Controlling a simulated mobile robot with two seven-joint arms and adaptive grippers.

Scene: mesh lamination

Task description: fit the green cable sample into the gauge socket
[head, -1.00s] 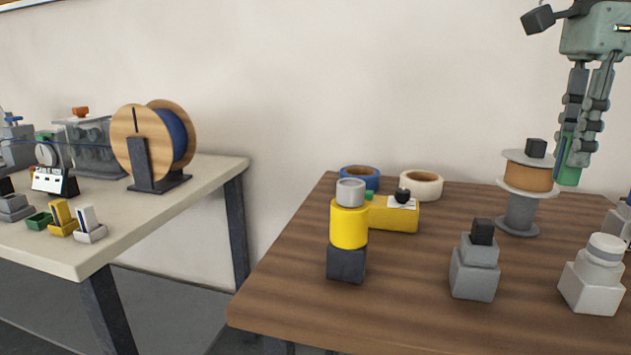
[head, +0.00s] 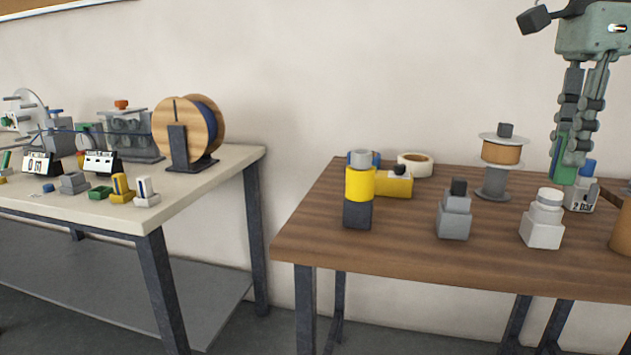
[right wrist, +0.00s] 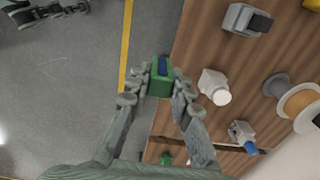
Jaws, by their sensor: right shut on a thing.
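The green cable sample (right wrist: 160,78), a green block with a blue core in its top, is gripped between the fingers of my right gripper (right wrist: 160,88) in the right wrist view. In the head view, my right gripper (head: 571,172) hangs at the right edge of the picture with the green sample (head: 561,172) between its fingers, above the brown table. On the pale table at left, a small open green holder (head: 100,192) stands empty beside a grey block (head: 74,182). I cannot tell which thing is the gauge socket. Part of a dark arm, perhaps my left one, shows at the right wrist view's top left.
Yellow (head: 122,188) and white (head: 146,192) samples stand near the front edge of the pale table (head: 190,195), before a blue cable reel (head: 203,130). The brown table (head: 400,240) holds several blocks, spools and tape rolls. A gap of floor separates the tables.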

